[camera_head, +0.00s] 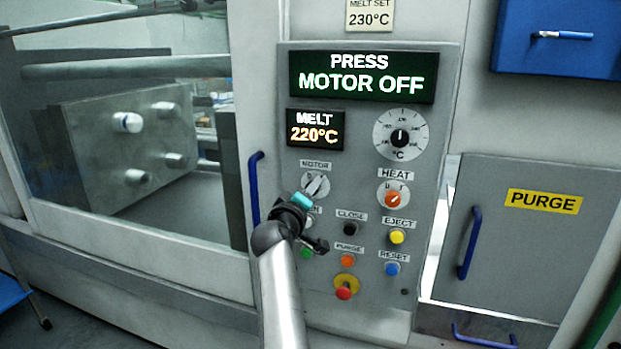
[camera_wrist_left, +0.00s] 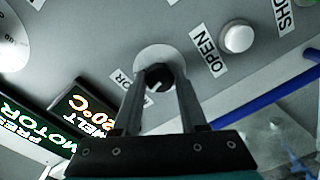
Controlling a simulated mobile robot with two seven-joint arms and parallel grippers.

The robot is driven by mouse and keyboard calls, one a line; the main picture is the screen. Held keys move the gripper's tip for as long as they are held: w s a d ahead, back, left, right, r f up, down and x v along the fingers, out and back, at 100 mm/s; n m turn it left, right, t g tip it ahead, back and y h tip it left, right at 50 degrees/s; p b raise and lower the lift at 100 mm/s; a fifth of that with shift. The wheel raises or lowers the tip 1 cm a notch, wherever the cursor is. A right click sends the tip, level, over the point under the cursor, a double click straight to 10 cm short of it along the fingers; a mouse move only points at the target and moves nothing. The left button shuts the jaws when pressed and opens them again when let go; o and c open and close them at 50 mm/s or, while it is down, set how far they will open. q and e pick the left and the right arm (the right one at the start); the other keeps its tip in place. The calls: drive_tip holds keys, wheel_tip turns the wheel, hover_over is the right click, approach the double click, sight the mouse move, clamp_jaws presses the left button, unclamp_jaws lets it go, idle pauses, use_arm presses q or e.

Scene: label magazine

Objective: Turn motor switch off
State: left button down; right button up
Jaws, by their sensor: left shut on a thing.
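The motor switch (camera_head: 319,181) is a round dial with a knob, under the MOTOR label on the grey control panel (camera_head: 455,75). My left gripper (camera_head: 311,193) reaches up to it from below and covers part of it. In the left wrist view the dark knob (camera_wrist_left: 158,73) with a pale pointer mark sits between the two finger ends. The fingers are shut on it. The display (camera_head: 362,77) above reads PRESS MOTOR OFF. My right gripper is not in view.
Close by are the HEAT knob (camera_head: 393,195), the CLOSE button (camera_head: 350,228), the yellow EJECT button (camera_head: 397,236) and a red stop button (camera_head: 344,291). A blue door handle (camera_head: 254,195) stands left of the panel.

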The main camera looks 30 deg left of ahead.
use_arm(q)
drive_tip(key=shift+n+p, duration=1.75)
drive_tip(key=shift+n, duration=0.55)
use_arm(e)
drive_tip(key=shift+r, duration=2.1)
use_arm(q)
drive_tip(key=shift+c, duration=2.2)
unclamp_jaws()
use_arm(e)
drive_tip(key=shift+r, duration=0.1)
